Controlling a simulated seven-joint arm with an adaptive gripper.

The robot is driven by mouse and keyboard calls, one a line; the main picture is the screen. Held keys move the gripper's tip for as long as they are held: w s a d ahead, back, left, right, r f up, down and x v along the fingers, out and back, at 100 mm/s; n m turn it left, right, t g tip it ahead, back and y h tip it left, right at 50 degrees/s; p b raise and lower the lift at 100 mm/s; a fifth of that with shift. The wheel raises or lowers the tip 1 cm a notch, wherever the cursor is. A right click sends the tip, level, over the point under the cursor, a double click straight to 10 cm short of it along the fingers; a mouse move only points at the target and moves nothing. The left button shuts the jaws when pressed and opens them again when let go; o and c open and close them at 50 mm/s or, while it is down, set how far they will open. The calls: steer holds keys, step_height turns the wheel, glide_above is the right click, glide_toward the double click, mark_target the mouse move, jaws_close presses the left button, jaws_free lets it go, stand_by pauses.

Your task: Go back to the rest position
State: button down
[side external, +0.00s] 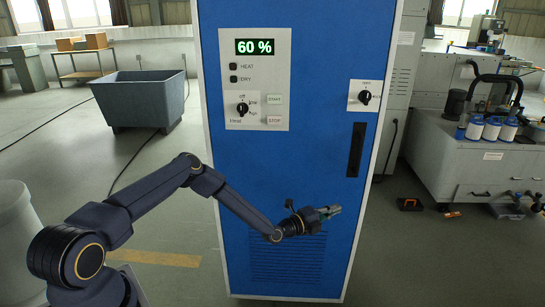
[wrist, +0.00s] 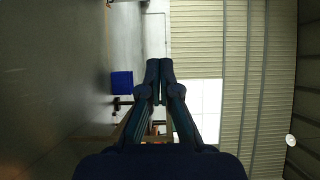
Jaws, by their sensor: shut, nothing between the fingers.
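My gripper (side external: 334,210) is shut and empty in the side external view. It points right, in front of the lower part of a tall blue cabinet (side external: 210,80), above its vent slots. I cannot tell the gap between the gripper and the cabinet door. In the wrist view my gripper (wrist: 159,62) shows its two fingers together with nothing between them.
The cabinet carries a control panel (side external: 283,80) reading 60 %, a selector knob (side external: 364,97) and a dark handle (side external: 356,150). A grey tub (side external: 140,100) stands behind left. A blue box (wrist: 122,81) shows in the wrist view.

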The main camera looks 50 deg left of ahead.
steer(key=d+r+m+h, duration=0.3)
steer(key=d+r+m, duration=0.2)
steer(key=r, duration=0.5)
steer(key=d+r+m+h, duration=0.4)
steer(key=r+m, duration=0.1)
steer(key=r, duration=0.5)
steer(key=s+d+r+m+g+h, duration=0.5)
steer(key=s+d+r+m+g, duration=0.6)
steer(key=s+r+m, duration=0.55)
steer(key=s+a+m+g+y, duration=0.2)
steer(key=s+m+y, duration=0.4)
steer(key=s+m, duration=0.9)
steer(key=s+a+f+m+y, duration=0.4)
steer(key=s+a+m+y, duration=0.1)
steer(key=a, duration=0.5)
steer(key=s+a+f+m+t+y, duration=0.1)
steer(key=s+a+f+m+y, duration=0.3)
steer(key=s+a, duration=0.3)
steer(key=a+m+y, duration=0.1)
steer(key=a, duration=0.2)
steer(key=shift+s+a, duration=0.2)
steer(key=shift+a, duration=0.05)
